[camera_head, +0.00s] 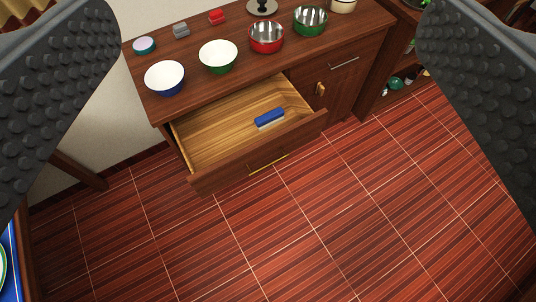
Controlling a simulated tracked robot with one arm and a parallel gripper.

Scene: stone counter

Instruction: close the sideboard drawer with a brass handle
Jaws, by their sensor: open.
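The sideboard (148,105) is dark wood and stands against the wall at the upper middle. Its left drawer (207,183) is pulled out, showing a pale wood inside. A brass handle (268,163) sits on that drawer's front. A blue and white block-like item (269,118) lies in the drawer. My gripper (268,110) is open, with its two dark studded fingers at the left and right edges of the view. Nothing is between the fingers, and they look well apart from the drawer.
Bowls in blue (165,78), green (218,56), red (266,37) and green (310,20) stand on the sideboard top. A closed drawer with a silver handle (345,62) is at right. Shelves (409,70) stand further right. The tiled floor (300,230) in front is clear.

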